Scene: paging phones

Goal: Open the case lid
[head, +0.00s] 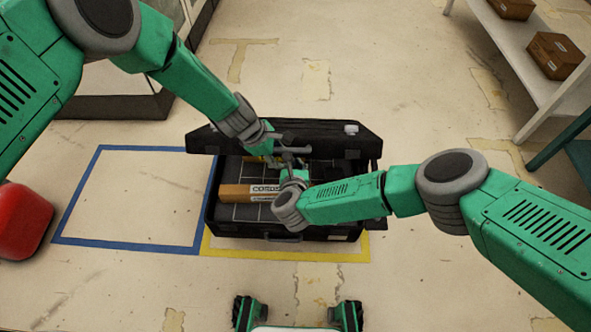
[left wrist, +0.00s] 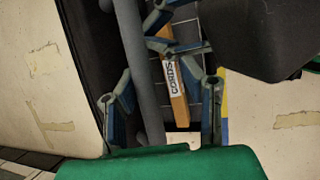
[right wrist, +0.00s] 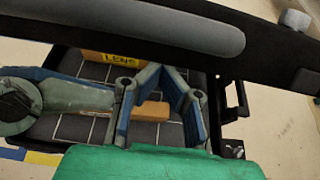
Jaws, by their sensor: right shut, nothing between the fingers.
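The black case (head: 225,226) stands on the floor with its lid (head: 350,141) raised at the far side; the lid's exact angle is hard to tell. A grey bar (right wrist: 180,27) runs along the lid. My left gripper (head: 277,146) is at the lid's middle; in the left wrist view its fingers (left wrist: 160,75) are apart, with the grey bar (left wrist: 140,70) passing between them. Whether they touch it is unclear. My right gripper (head: 291,170) is over the case's inside, near the left one. Its fingertips (right wrist: 157,72) meet, with nothing between them.
An orange labelled box (head: 240,191) lies inside the case, and a yellow box marked LENS (right wrist: 112,58) lies near the lid. A blue-taped square (head: 130,242) on the left floor is empty. A red object (head: 20,220) is far left. A white shelf (head: 510,45) stands right.

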